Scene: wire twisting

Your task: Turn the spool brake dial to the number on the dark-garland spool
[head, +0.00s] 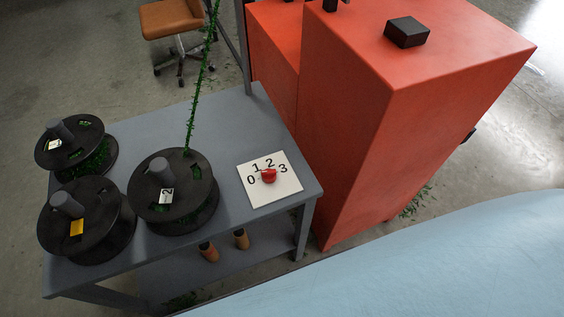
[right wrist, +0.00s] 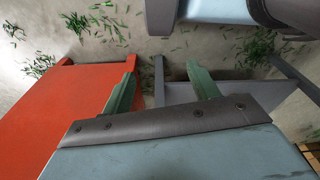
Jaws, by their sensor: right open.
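The brake dial is a red knob (head: 269,176) on a white plate (head: 287,188) marked 0, 1, 2 and 3, on the grey table. Which number the knob points to is too small to tell. The right-hand spool (head: 195,165) is black, with a white tag (head: 166,196) reading 2 and dark green garland rising from it. A front-left spool (head: 98,205) has a yellow tag; its garland is hidden. A back-left spool (head: 84,128) holds green garland; its tag is unreadable. My right gripper (right wrist: 163,82) is open and empty in the right wrist view, away from the dial.
Large orange-red cabinets (head: 345,110) stand right beside the table (head: 228,115); a black block (head: 406,32) sits on top. A tan chair (head: 170,18) is behind. Green scraps (right wrist: 105,22) lie on the floor.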

